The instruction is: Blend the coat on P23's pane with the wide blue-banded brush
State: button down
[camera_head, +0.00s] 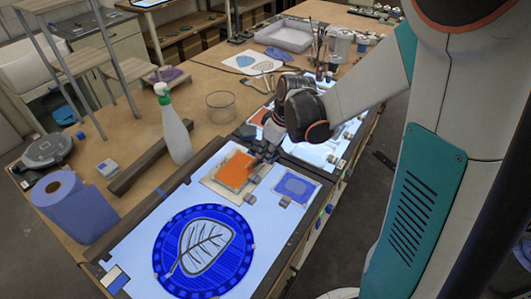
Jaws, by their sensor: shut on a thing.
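Small framed panes lie on the lit table (130,240): one coated orange (233,169) and one blue-violet (297,187). No label is readable, so I cannot tell which is P23's. My gripper (262,158) is low at the right edge of the orange pane, pointing down. It is shut on a slim thing that looks like the brush, mostly hidden by the fingers. Its blue band cannot be made out, nor whether its bristles touch the pane.
A large round blue leaf pane (207,219) fills the near part of the lit table. A spray bottle (175,130), a paper roll (72,205) and a glass bowl (221,105) stand to the left. A white tray (284,36) and brush jars stand at the back.

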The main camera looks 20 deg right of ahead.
jog(key=a+r, duration=0.1)
jog(key=a, duration=0.9)
jog(key=shift+w+a+r, duration=0.15)
jog(key=shift+w+a, duration=0.05)
jog(key=shift+w, duration=0.05)
dwell(0.9)
jog(key=shift+b, duration=0.3)
jog(key=shift+f+b, duration=0.35)
jog(key=shift+f, duration=0.05)
jog(key=shift+f, duration=0.25)
dwell(0.7)
jog(key=shift+a, duration=0.1)
jog(key=shift+s+a, duration=0.65)
jog(key=shift+a, duration=0.1)
